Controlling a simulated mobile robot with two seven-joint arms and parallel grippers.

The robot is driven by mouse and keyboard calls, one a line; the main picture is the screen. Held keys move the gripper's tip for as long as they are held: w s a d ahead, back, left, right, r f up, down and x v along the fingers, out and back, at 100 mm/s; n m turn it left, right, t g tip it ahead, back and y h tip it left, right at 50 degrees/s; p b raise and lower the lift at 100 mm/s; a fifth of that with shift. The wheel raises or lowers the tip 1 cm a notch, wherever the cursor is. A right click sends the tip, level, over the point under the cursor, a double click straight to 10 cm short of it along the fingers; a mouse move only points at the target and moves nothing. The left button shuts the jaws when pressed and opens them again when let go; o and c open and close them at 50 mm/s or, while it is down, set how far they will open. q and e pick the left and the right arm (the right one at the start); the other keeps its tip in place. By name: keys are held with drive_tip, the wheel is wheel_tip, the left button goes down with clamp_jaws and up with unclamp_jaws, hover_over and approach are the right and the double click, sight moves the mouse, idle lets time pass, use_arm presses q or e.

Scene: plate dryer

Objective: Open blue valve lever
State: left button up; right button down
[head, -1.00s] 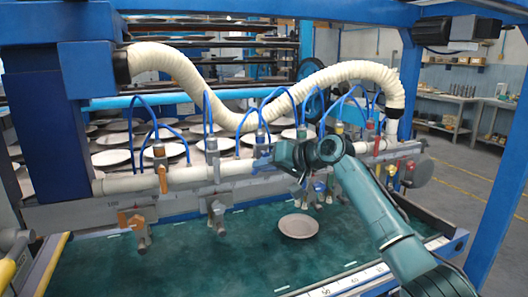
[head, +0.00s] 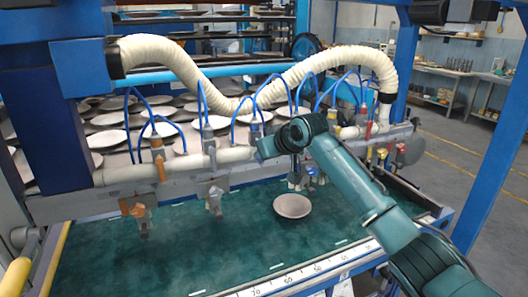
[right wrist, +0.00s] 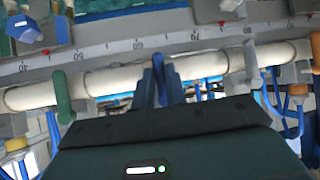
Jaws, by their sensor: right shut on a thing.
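The blue valve lever (right wrist: 168,82) stands between the fingers of my right gripper (right wrist: 160,88) in the right wrist view, in front of the white pipe (right wrist: 115,79). The right gripper is shut on it. In the head view my right gripper (head: 264,149) reaches the pipe from the right, below a looped blue hose. There the gripper and wrist hide most of the lever. I cannot tell its exact angle from the head view. My left gripper is not in view.
A green lever (right wrist: 62,95) and a grey valve part (right wrist: 250,65) flank the blue lever. Orange valve parts (head: 158,160) sit farther left along the pipe. A round plate (head: 292,206) lies on the green belt (head: 190,255). A cream corrugated hose (head: 165,55) arches above.

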idle(0.4)
drive_tip(key=c, duration=1.4)
unclamp_jaws()
drive_tip(key=shift+c, duration=0.2)
drive_tip(key=b+v, duration=0.2)
drive_tip(key=v, duration=1.1)
drive_tip(key=shift+b, duration=0.3)
drive_tip(key=shift+s, duration=0.1)
